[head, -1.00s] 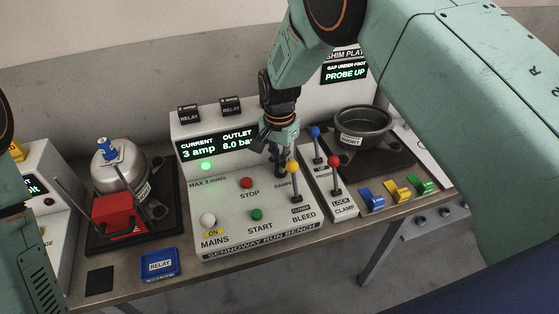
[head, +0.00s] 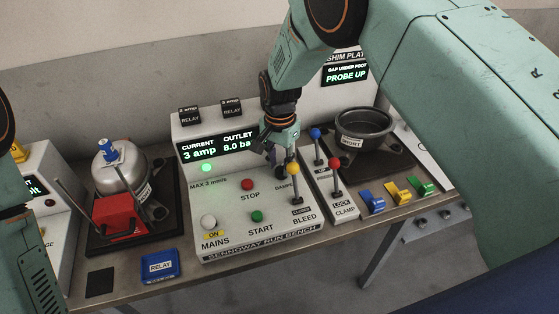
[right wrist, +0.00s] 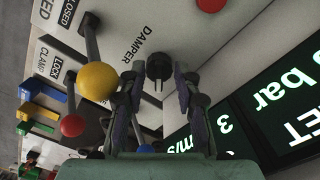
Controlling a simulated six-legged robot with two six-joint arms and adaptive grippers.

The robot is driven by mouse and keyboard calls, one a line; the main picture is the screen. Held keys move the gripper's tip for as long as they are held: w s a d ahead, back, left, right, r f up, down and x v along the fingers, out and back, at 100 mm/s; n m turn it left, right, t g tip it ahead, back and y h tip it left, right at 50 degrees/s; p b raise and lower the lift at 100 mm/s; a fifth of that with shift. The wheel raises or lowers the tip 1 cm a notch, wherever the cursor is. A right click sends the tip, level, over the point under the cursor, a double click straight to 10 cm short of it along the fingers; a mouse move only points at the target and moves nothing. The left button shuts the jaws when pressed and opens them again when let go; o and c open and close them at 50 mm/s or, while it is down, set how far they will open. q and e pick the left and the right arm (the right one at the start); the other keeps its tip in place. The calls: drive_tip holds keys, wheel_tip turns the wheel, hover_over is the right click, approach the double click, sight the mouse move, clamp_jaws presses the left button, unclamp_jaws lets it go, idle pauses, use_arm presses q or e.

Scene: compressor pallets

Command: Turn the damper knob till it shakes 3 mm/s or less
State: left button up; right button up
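The damper knob (right wrist: 158,67) is a small dark knob beside the DAMPER label in the right wrist view. My right gripper (right wrist: 156,82) has its two fingers apart, one on each side of the knob, with gaps showing; I see no contact. In the head view the right gripper (head: 277,158) is over the run bench (head: 225,205) and hides the knob. The display (head: 208,147) reads 3 amp and 8.0 bar; the gripper covers its right part. In the right wrist view the display (right wrist: 280,105) shows an upside-down 3 and part of mm/s, partly behind a finger. My left gripper is out of view.
The yellow-topped bleed lever (right wrist: 100,82) stands close beside the right gripper. The red-topped clamp lever (head: 334,163) and a blue-topped lever (head: 315,133) are to the right. Red stop (head: 247,184) and green start (head: 257,216) buttons sit in front. A green lamp (head: 206,168) is lit.

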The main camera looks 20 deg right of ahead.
sight(280, 167)
wheel_tip(280, 167, up, 12)
idle(0.5)
idle(0.4)
